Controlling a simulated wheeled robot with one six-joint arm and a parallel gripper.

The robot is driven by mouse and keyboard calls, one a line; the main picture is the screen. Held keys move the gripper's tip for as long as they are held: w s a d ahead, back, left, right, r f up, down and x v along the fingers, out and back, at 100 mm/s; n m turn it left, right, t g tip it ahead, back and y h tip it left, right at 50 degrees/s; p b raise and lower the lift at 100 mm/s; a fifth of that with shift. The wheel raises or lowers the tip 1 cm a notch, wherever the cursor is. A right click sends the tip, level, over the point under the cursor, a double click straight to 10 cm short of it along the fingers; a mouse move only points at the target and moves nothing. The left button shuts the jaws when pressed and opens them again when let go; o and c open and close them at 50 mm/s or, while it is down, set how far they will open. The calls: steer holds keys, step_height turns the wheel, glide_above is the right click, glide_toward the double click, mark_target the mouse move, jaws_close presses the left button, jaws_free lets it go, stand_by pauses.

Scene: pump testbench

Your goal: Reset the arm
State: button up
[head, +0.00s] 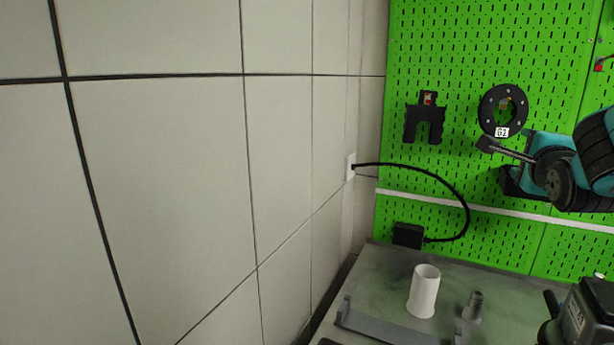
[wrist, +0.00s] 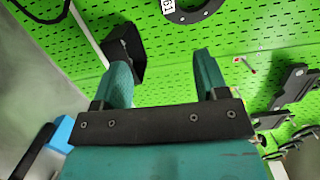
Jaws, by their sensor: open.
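My gripper (wrist: 162,62) shows in the wrist view with its two teal fingers standing apart. It is open, and nothing is held between the fingers. Green pegboard (wrist: 220,25) shows behind and between them. A black box-like part (wrist: 126,45) shows behind the left finger; I cannot tell how far off it is. In the head view my teal and black arm (head: 560,172) is at the right edge, in front of the green pegboard (head: 460,60). The fingers cannot be made out clearly in that view.
A bench (head: 385,272) holds a white cylinder (head: 424,290), a small grey fitting (head: 473,305) and a grey bracket (head: 385,325). A black ring (head: 488,112) and a black bracket (head: 425,123) hang on the pegboard. A black cable (head: 455,190) loops out. A tiled wall (head: 150,150) fills the left.

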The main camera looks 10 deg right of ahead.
steer(key=s+a+f+n+g+y, duration=0.1)
steer(key=a+f+n+g+y, duration=0.15)
steer(key=a+n, duration=0.35)
steer(key=s+a+f+n+g+y, duration=0.1)
steer(key=a+f+n+y, duration=0.25)
steer(key=a, duration=0.45)
steer(key=s+a+f+n+g+y, duration=0.1)
steer(key=a+f+n+g+y, duration=0.2)
steer(key=a, duration=0.4)
steer(key=s+a+f+n+g+y, duration=0.1)
steer(key=s+a+n+g, duration=0.3)
steer(key=s+n, duration=0.5)
steer(key=s+a+f+n+g+y, duration=0.2)
steer(key=s+a+n+g, duration=0.3)
steer(key=s+a+n, duration=0.4)
steer(key=shift+s+f+n+y, duration=0.2)
steer(key=shift+s+n+y, duration=0.2)
steer(key=shift+s+n, duration=0.25)
